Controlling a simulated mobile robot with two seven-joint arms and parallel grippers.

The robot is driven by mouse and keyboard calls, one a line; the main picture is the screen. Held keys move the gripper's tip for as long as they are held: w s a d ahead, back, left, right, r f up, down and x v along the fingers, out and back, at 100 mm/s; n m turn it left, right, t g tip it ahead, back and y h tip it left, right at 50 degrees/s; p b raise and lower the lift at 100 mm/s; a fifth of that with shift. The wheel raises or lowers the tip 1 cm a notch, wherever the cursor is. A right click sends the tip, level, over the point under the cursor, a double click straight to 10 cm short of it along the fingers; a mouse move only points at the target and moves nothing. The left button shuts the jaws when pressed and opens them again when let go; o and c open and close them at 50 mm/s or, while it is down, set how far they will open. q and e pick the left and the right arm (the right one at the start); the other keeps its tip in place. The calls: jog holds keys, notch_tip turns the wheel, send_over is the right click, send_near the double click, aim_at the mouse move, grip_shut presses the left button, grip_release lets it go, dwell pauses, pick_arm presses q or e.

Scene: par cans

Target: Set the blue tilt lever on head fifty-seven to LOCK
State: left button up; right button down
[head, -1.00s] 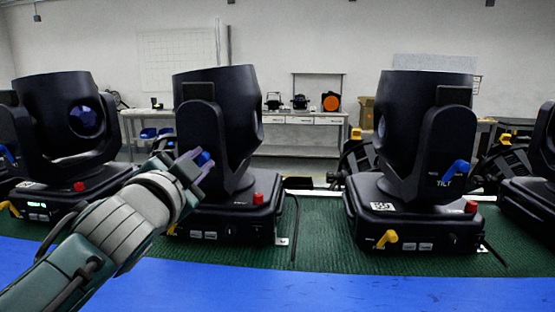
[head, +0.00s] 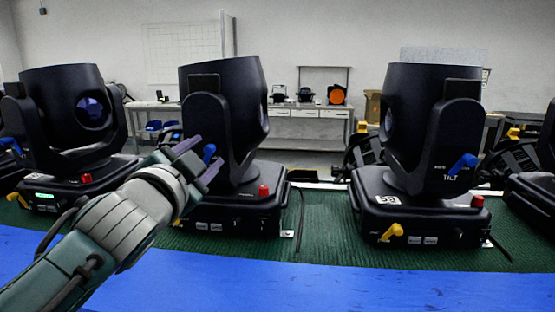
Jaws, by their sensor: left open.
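A black moving head (head: 225,110) stands left of centre on the green mat. Its blue tilt lever (head: 209,152) shows at the tips of my left gripper (head: 201,160). That gripper is open, one finger above and left of the lever, one below and right. I cannot tell whether they touch. The lever's lower part, any lettering beside it and this head's number label are hidden by my gripper and arm. Another head (head: 432,110) at right has a blue lever (head: 462,163) above the word TILT and a number label I cannot read surely. My right gripper is not in view.
More heads stand at far left (head: 75,110) and the right edge (head: 540,190). Yellow levers (head: 392,232) and red knobs (head: 264,191) stick out from the bases. A blue strip (head: 300,285) runs along the front and is clear right of my arm. A black cable (head: 299,215) lies between the two middle heads.

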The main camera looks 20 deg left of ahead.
pick_arm(q)
jog(key=v, duration=0.9)
